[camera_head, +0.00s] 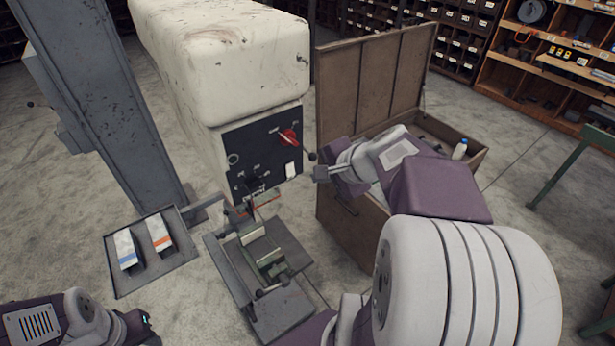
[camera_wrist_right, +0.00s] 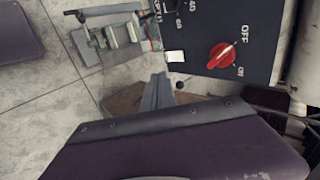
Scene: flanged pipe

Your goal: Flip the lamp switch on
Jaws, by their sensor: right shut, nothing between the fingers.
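A dark control panel (camera_head: 262,150) on the front of the cream machine carries a red rotary knob (camera_head: 289,138). In the right wrist view the red knob (camera_wrist_right: 221,56) has OFF printed to its upper right and a smaller ON-like label below; its ridge slants towards OFF. A small white plate or switch (camera_wrist_right: 174,56) sits near the panel's edge, also seen in the head view (camera_head: 292,170). I cannot tell which is the lamp switch. My right gripper (camera_head: 317,174) is shut and empty, just right of the panel, apart from it.
A black ball-ended lever (camera_head: 311,156) stands close to my right fingertips. An open brown wooden chest (camera_head: 365,90) is behind my right arm. A grey column (camera_head: 110,100) stands left.

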